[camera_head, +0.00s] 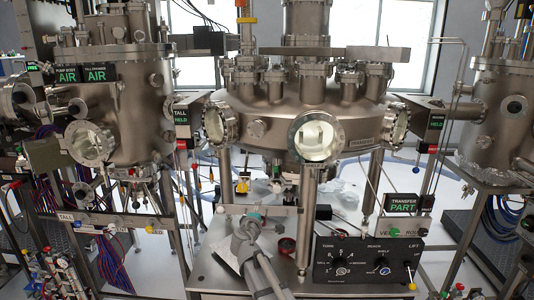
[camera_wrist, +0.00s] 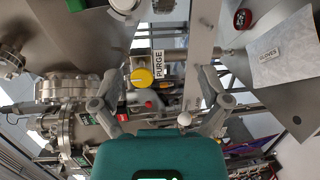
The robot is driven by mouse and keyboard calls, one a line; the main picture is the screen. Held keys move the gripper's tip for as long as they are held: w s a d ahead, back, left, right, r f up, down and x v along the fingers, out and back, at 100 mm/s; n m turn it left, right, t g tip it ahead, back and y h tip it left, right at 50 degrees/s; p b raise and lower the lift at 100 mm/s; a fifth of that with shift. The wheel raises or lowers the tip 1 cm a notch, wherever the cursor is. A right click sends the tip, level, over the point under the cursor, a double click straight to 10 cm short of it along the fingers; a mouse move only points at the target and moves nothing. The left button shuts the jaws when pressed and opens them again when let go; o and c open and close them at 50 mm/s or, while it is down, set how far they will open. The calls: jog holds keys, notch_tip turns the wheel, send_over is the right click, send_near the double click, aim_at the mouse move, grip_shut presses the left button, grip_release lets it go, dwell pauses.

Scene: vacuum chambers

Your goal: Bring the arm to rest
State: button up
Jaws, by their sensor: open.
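My gripper (camera_wrist: 156,78) shows in the wrist view with its two grey fingers spread wide and nothing held between them. Its teal body fills the bottom middle of that view. In the head view my arm (camera_head: 262,262) rises from the bottom edge over the steel bench, and a small teal part of it shows near its upper end. The fingertips are too small to make out there. A yellow knob (camera_wrist: 142,77) beside a PURGE label (camera_wrist: 158,63) appears between the fingers in the wrist view, beyond them; I cannot tell how far.
A black control panel (camera_head: 366,260) with knobs stands on the bench right of my arm. A pale GLOVES packet (camera_wrist: 283,50) lies at upper right in the wrist view. The round steel chamber (camera_head: 345,108) stands behind.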

jog(key=s+d+f+m+g+h, duration=0.1)
jog(key=s+d+f+m+g, duration=0.35)
jog(key=d, duration=0.45)
jog(key=s+d+f+m+g+h, duration=0.2)
jog(key=s+d+f+m+g, duration=0.3)
jog(key=d, duration=0.4)
jog(key=s+d+f+m+g+y, duration=0.1)
jog(key=s+f+m+g+y, duration=0.2)
jog(key=s, duration=0.6)
jog(key=s+d+f+m+g+y, duration=0.2)
jog(key=s+f+m+g+y, duration=0.1)
jog(key=s, duration=0.7)
jog(key=shift+f+g, duration=0.35)
jog(key=shift+f, duration=0.1)
